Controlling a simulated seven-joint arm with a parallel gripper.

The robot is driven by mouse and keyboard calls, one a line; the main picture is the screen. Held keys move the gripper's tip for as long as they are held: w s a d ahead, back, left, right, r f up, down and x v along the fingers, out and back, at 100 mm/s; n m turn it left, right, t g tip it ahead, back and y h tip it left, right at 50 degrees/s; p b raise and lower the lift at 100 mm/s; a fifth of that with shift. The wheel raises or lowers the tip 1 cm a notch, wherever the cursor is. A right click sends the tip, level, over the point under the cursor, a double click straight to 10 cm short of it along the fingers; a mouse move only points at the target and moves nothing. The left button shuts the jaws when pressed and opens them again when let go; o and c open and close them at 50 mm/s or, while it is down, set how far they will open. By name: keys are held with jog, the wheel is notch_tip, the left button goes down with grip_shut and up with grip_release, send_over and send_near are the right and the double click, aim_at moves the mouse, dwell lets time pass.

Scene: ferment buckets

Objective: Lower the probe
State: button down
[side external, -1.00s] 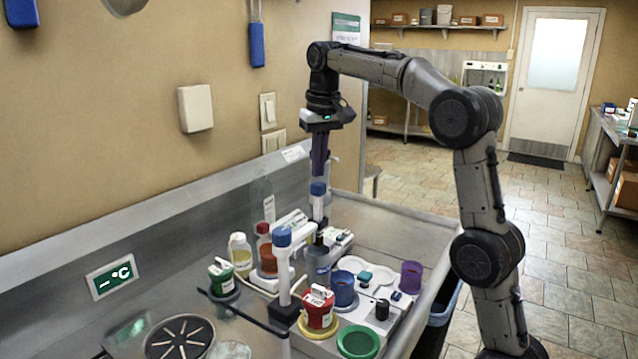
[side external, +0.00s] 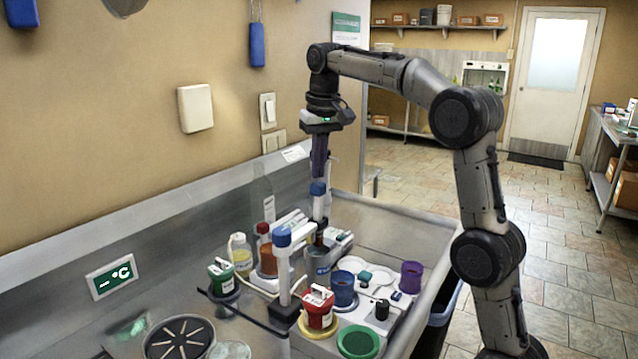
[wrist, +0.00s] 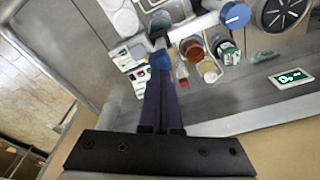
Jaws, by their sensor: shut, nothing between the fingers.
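A white stand (side external: 284,268) with a blue cap (side external: 282,237) carries this white arm (side external: 300,232); the cap is a blue disc in the wrist view (wrist: 235,14).
A red jar (side external: 318,308), a green jar (side external: 221,278), a yellow bottle (side external: 241,256), a blue cup (side external: 343,289) and a purple cup (side external: 411,277) crowd the bench. Bare bench (side external: 385,228) lies at the right rear.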

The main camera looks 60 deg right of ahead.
aim_at(319, 184)
jog(key=shift+f, duration=0.25)
jog(key=shift+f, duration=2.95)
jog(key=shift+r, duration=2.5)
